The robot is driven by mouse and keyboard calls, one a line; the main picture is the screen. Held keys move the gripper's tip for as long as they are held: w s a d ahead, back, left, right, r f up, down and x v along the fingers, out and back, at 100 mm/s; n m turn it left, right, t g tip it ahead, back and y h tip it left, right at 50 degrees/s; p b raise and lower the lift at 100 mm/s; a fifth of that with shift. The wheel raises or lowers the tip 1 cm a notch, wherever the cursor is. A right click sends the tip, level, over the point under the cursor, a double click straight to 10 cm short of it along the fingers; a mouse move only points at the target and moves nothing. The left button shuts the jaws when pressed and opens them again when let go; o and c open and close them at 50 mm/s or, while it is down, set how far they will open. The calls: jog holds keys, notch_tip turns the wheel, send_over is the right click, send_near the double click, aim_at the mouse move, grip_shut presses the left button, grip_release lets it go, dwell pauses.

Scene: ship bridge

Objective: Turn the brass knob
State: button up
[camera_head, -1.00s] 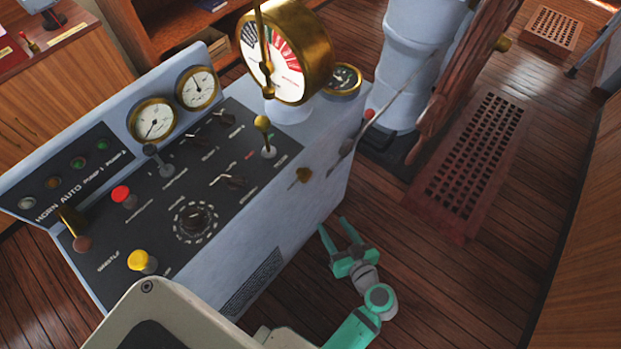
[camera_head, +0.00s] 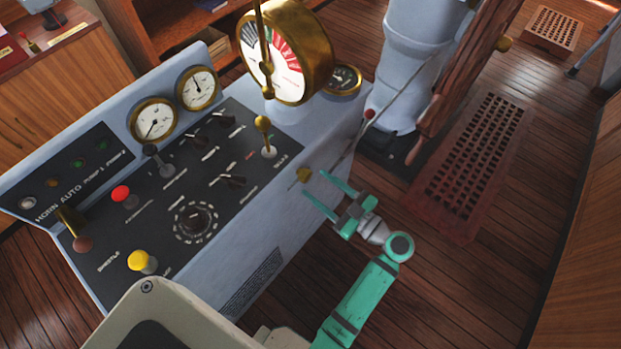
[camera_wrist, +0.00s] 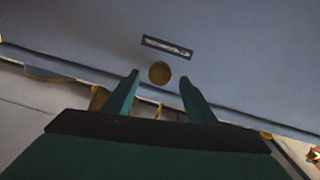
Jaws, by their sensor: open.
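The brass knob (camera_head: 304,174) sits on the right side face of the grey-blue console. In the wrist view the knob (camera_wrist: 160,72) shows as a round brass disc under a small dark label plate (camera_wrist: 167,47). My gripper (camera_head: 314,187) is open beside the console, its fingertips close to the knob. In the wrist view my gripper (camera_wrist: 159,79) has one finger on each side of the knob, with gaps on both sides. I cannot tell how far the tips are from the console face.
The console (camera_head: 262,215) carries switches, levers and gauges on top. A wooden ship's wheel (camera_head: 455,75) and a floor grating (camera_head: 470,155) lie farther right. The plank floor (camera_head: 440,275) at lower right is clear.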

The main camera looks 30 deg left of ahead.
aim_at(309, 179)
jog(key=shift+w+a, duration=0.15)
jog(key=shift+a, duration=0.85)
jog(key=shift+w+a, duration=0.15)
jog(key=shift+a, duration=0.8)
jog(key=shift+c, duration=0.2)
jog(key=c, duration=1)
jog(key=m, duration=1.3)
jog(key=shift+d+m, duration=0.1)
jog(key=shift+m, duration=0.3)
